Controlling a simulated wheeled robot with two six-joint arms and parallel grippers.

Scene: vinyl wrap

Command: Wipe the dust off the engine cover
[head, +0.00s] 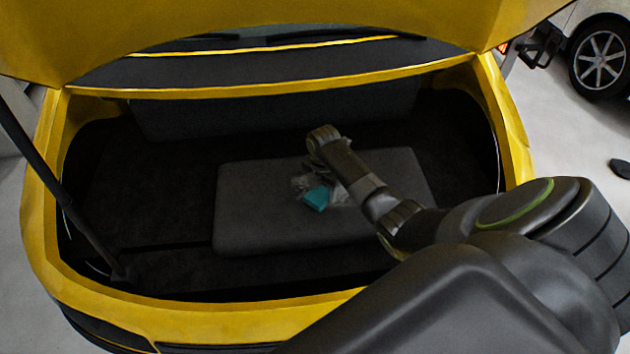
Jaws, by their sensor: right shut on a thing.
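The engine cover (255,215) is a dark grey, flat, rounded panel inside the open yellow car compartment. A pale dusty patch (300,182) shows near its middle. A small teal block, likely a wiping sponge or cloth (316,198), is at the patch. My right gripper (322,180) reaches in from the right over the cover and is shut on the teal block. The fingertips are small and partly hidden by the wrist, and I cannot tell whether the block touches the cover. My left gripper is not in view.
The yellow rim (230,318) frames the compartment, with the raised lid (270,25) above. A dark strut (55,185) stands at the left. Dark carpet (140,200) lies free left of the cover. A white car (600,45) is behind right.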

